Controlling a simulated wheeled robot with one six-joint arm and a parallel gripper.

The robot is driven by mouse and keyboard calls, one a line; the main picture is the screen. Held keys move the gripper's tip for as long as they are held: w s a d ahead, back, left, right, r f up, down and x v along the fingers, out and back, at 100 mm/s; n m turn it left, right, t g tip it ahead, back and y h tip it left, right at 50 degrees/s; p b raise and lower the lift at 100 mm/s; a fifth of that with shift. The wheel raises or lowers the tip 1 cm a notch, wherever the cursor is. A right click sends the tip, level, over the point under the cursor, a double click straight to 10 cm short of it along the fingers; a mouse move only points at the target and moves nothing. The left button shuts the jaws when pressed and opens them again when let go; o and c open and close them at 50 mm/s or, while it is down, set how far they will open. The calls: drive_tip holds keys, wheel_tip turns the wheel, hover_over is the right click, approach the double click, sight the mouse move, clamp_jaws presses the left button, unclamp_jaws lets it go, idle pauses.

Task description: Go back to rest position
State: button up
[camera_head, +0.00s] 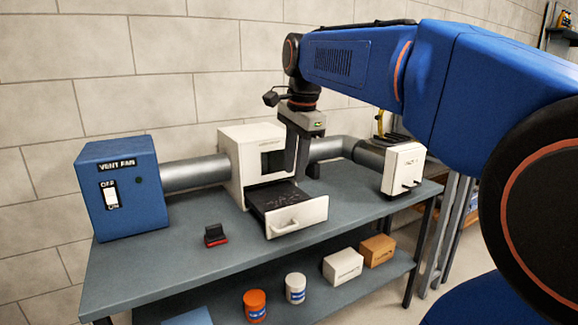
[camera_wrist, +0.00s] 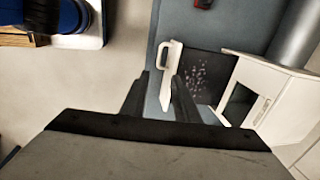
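My gripper (camera_head: 302,172) hangs pointing down above the bench, in front of the white duct box (camera_head: 240,165). In the wrist view its two fingers (camera_wrist: 160,85) are apart with nothing held between them. The box's white drawer (camera_head: 297,216) is pulled out below the gripper, with dark bits on its bottom. It also shows beyond the fingers in the wrist view (camera_wrist: 172,62). A small black and red brush-like object (camera_head: 215,236) lies on the bench left of the drawer, apart from my gripper. Its red part shows at the wrist view's top edge (camera_wrist: 203,3).
A blue vent fan box (camera_head: 125,200) with an OFF/ON switch stands at the left. Grey duct pipes (camera_head: 196,173) flank the white box, and a smaller white box (camera_head: 403,168) stands right. The lower shelf holds jars and cartons (camera_head: 342,266). The bench front left is clear.

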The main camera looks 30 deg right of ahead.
drive_tip(key=s+a+f+n+t, duration=0.1)
drive_tip(key=s+a+f+n, duration=0.3)
drive_tip(key=s+f+n, duration=0.4)
drive_tip(key=s+a+f+n+t, duration=0.1)
drive_tip(key=s+a+f+n, duration=0.3)
drive_tip(key=s+f+n, duration=0.5)
wheel_tip(320, 180, down, 6)
drive_tip(key=shift+a+f+n+t, duration=0.1)
drive_tip(key=shift+a+n+t, duration=0.3)
drive_tip(key=shift+n, duration=0.2)
